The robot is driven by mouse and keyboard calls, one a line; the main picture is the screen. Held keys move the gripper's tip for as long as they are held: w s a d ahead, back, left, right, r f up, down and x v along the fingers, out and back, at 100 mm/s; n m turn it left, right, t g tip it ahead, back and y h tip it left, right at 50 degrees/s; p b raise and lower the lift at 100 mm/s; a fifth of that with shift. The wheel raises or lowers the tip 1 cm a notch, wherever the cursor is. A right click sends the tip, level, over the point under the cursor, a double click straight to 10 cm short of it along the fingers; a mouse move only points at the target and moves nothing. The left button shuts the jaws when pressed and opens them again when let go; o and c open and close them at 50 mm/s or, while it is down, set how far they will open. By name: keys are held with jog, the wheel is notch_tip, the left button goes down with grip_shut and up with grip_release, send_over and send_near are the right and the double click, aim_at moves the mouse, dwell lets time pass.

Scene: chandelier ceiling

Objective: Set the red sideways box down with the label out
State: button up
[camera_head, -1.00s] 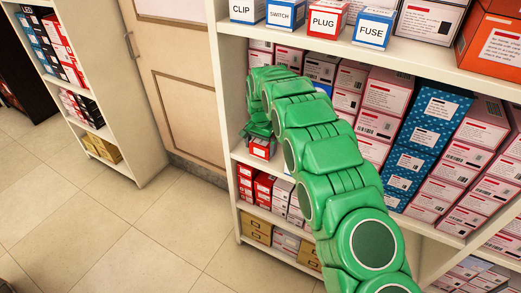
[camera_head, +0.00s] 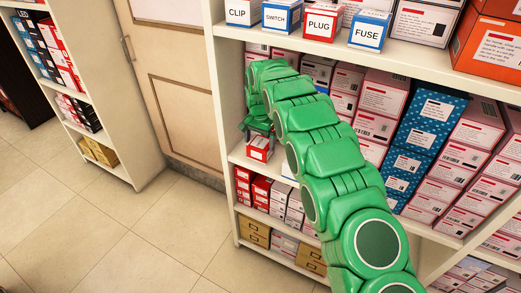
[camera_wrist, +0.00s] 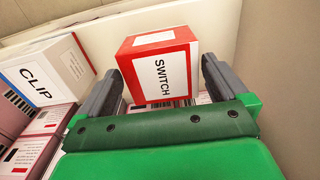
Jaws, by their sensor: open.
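The red box (camera_wrist: 160,72) with a white label reading SWITCH stands between the two fingers of my gripper (camera_wrist: 160,84) in the wrist view. The label is on the face toward my gripper, and its word runs sideways in that picture. The fingers are open, one on each side; a gap shows by the right finger, and I cannot tell whether the left one touches. In the head view a small red box (camera_head: 259,149) with a pale label shows under my gripper (camera_head: 257,130), at the left front of the middle shelf (camera_head: 240,155). My arm hides part of that shelf.
A white box marked CLIP (camera_wrist: 45,78) is left of the red box in the wrist view. Stacked pink-and-white boxes (camera_head: 380,95) and blue boxes (camera_head: 427,120) fill the shelf to the right. Labelled boxes (camera_head: 321,22) line the upper shelf. The floor (camera_head: 130,215) at left is clear.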

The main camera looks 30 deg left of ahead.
jog(key=shift+w+f, duration=0.15)
jog(key=shift+w, duration=0.25)
jog(key=shift+f, duration=2.6)
jog(key=c, duration=0.8)
jog(key=shift+r, duration=0.15)
